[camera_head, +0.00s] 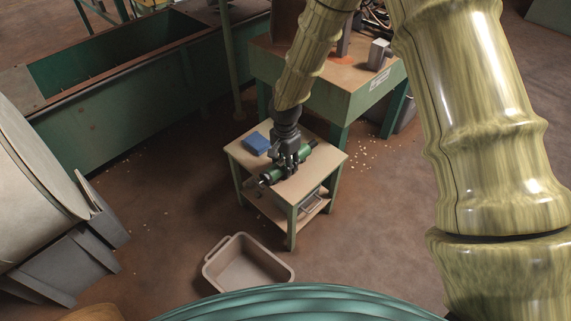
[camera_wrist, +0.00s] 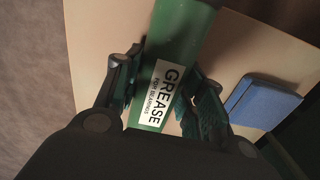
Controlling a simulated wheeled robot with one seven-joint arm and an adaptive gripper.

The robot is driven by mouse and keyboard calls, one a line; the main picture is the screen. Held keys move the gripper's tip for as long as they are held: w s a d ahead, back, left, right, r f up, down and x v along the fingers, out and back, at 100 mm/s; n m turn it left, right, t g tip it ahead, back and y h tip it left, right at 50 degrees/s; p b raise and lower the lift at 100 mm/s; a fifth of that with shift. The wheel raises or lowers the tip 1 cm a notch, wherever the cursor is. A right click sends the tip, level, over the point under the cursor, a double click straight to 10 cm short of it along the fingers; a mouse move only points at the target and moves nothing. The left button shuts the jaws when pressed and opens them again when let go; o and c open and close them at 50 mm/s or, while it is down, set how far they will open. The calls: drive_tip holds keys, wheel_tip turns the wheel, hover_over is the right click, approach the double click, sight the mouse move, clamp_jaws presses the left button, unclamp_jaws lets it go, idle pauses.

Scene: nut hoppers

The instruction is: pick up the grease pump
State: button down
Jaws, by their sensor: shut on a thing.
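The grease pump (camera_head: 271,176) is a green cylinder lying on the small table (camera_head: 336,158) in the head view. In the wrist view the green grease pump (camera_wrist: 184,40) has a white label reading "GREASE FOR BEARINGS". My gripper (camera_head: 287,168) reaches down from above, its two fingers on either side of the pump's barrel. In the wrist view my gripper (camera_wrist: 160,95) is shut on the barrel around the label. In the head view the gripper hides the middle of the pump. I cannot tell whether the pump is lifted off the tabletop.
A blue box-like item (camera_head: 256,143) lies on the same table, and shows in the wrist view (camera_wrist: 262,102). A larger bench (camera_head: 352,103) stands close behind. A tan tub (camera_head: 247,265) sits on the floor in front. A green trough (camera_head: 125,100) runs at the left.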

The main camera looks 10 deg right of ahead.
drive_tip(key=r, duration=0.1)
drive_tip(key=r+p, duration=0.1)
drive_tip(key=r, duration=0.1)
drive_tip(key=shift+s+d+r+p, duration=0.2)
drive_tip(key=shift+s+p, duration=0.1)
drive_tip(key=s+d+p, duration=0.1)
drive_tip(key=s+d, duration=0.3)
drive_tip(key=s, duration=0.2)
drive_tip(key=s+d+r+p, duration=0.1)
drive_tip(key=s+d+p, duration=0.1)
drive_tip(key=s+d, duration=0.2)
drive_tip(key=s, duration=0.3)
drive_tip(key=c, duration=1.4)
unclamp_jaws()
clamp_jaws()
drive_tip(key=shift+a+r, duration=0.1)
